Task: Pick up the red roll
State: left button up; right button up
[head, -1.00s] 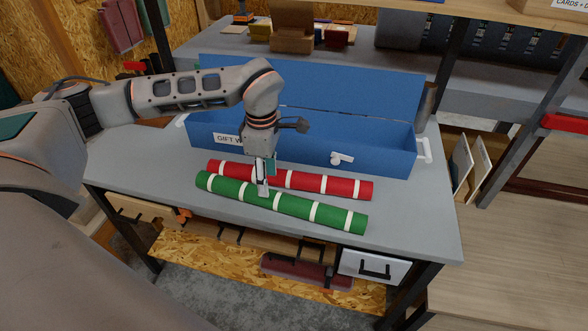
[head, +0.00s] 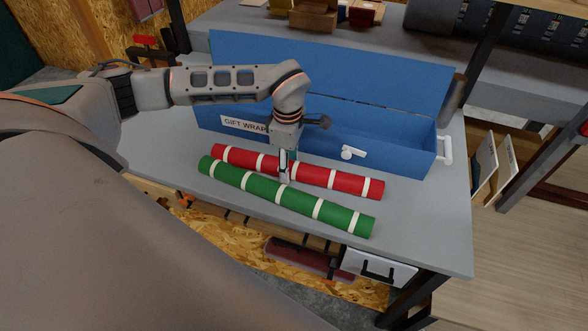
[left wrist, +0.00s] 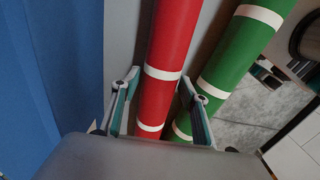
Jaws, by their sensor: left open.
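The red roll (head: 335,177) with white bands lies on the bench between the green roll and the blue box. My left gripper (head: 284,171) points down over it, left of its middle. In the left wrist view the gripper (left wrist: 158,98) is open, one finger on each side of the red roll (left wrist: 172,40). One finger is in the gap beside the green roll (left wrist: 245,45); whether it touches either roll is unclear. The green roll (head: 290,198) lies in front, nearly parallel. The far finger is mostly hidden in the head view. My right gripper is not in view.
A blue open box (head: 395,150) labelled gift wrap, with a white latch (head: 352,153), stands right behind the rolls. The grey bench top (head: 425,225) is clear to the right. A shelf with small boxes (head: 314,16) is behind.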

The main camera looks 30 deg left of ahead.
pick_arm(q)
jog(key=shift+f, duration=0.65)
jog(key=c, duration=1)
jog(key=shift+r, duration=0.1)
